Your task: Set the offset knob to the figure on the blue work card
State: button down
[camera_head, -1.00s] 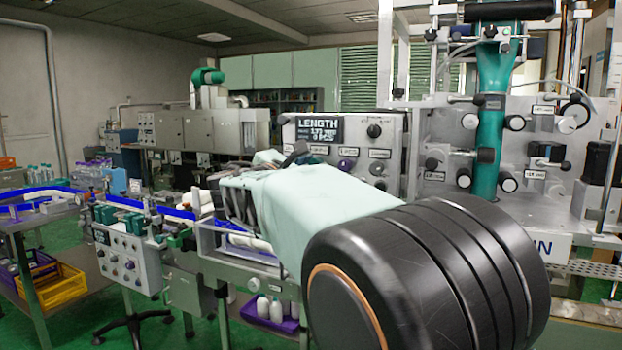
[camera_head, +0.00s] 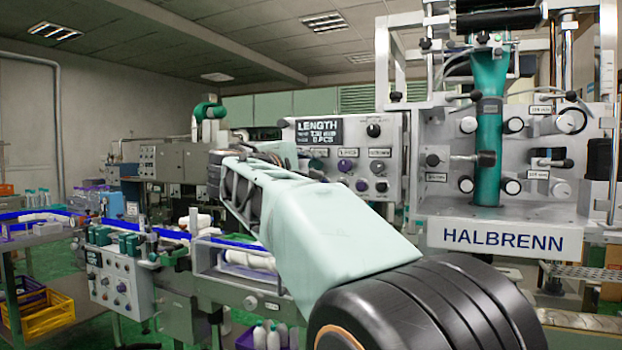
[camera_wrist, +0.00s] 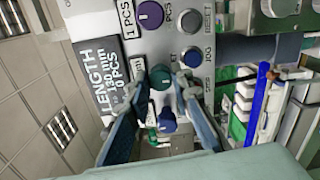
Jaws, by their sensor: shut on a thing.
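The control panel (camera_head: 396,160) shows a display (camera_head: 319,130) headed LENGTH, with a figure in mm and 0 PCS; the mm figure is too small to read surely. In the wrist view the panel is turned on its side, with the display (camera_wrist: 104,82) at left. My gripper (camera_wrist: 162,90) has its fingers on both sides of a teal knob (camera_wrist: 160,77) beside the display and is shut on it. The knob's label is partly covered, so I cannot tell its name. In the head view my arm and hand hide this knob. I see no blue work card.
A black knob (camera_head: 374,130) is at the panel's upper right. The HALBRENN machine (camera_head: 505,238) stands to the right, a conveyor line to the left.

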jog(key=shift+f+m+b, duration=0.1)
jog(key=shift+m+b, duration=0.9)
jog(key=shift+m, duration=0.7)
jog(key=c, duration=1.7)
grip_release()
jog(key=shift+s, duration=0.1)
jog(key=v, duration=1.2)
